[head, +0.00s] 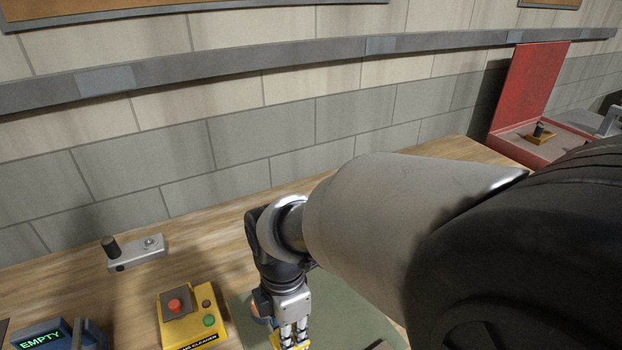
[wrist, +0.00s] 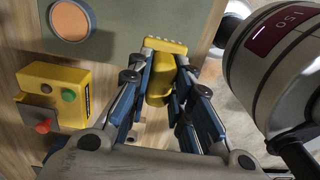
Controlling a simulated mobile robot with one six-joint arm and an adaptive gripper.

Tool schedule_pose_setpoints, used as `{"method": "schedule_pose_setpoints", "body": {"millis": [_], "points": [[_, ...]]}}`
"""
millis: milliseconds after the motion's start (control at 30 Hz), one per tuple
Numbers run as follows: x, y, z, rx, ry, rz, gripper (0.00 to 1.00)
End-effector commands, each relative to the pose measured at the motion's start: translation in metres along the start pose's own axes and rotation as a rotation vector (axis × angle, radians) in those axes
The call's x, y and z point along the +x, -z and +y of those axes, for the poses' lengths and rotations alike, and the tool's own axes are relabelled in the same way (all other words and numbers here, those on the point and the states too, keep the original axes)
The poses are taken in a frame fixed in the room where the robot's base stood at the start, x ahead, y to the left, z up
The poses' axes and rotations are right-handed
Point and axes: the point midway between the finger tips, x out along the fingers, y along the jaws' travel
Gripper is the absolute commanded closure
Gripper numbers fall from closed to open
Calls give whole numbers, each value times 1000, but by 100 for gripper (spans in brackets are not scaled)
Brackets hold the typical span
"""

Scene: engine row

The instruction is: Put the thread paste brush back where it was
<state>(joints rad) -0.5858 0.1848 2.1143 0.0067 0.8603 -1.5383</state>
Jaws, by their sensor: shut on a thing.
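My gripper (head: 290,328) points down over the green mat (head: 338,300) at the bottom of the head view. In the wrist view my gripper (wrist: 172,85) is shut on a yellow thing (wrist: 158,88), with a rounded body and a ridged bar across its far end. It may be the thread paste brush; I cannot tell for sure. Only a bit of its yellow shows in the head view. I cannot tell whether it touches the mat. The brush's original place cannot be made out.
A yellow button box (head: 190,315) and a blue device reading EMPTY (head: 45,335) stand left of the mat. A metal block with a black knob (head: 133,254) lies behind. An open red case (head: 525,148) is far right.

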Motion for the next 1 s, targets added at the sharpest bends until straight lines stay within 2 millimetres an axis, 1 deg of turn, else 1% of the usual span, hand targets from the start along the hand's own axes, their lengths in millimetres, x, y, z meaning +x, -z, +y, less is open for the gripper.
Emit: {"method": "schedule_pose_setpoints", "body": {"millis": [33,100,233,300,467,567,700,733,800,1000], "points": [[20,0,-1,0,5,0,100],[37,0,0,-1,5,0,100],[62,0,0,-1,3,0,100],[69,0,1,-1,2,0,100],[77,0,2,-1,0,0,100],[89,0,1,-1,2,0,100],[112,0,1,-1,3,0,100],[115,0,2,-1,2,0,100],[117,0,2,-1,0,0,100],[115,0,2,-1,-1,0,100]]}}
